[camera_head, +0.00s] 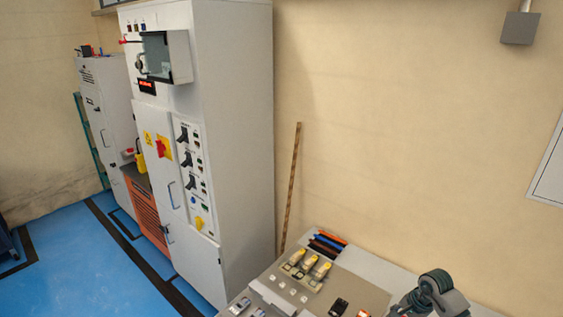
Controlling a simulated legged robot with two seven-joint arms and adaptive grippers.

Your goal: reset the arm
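Neither of my grippers shows in the head view, and neither of my arms can be made out. A dark green and grey device with a rounded top (434,283) stands at the bottom right, on the workbench (376,268). The picture's lower edge cuts it off. I cannot tell whether it has a movable arm.
A tall grey electrical cabinet (238,130) with switches and a red-yellow knob stands left of centre. Several yellow-topped parts (308,262) and small blocks lie on the bench. A thin wooden strip (291,185) leans on the wall. The blue floor (75,265) at left is mostly clear.

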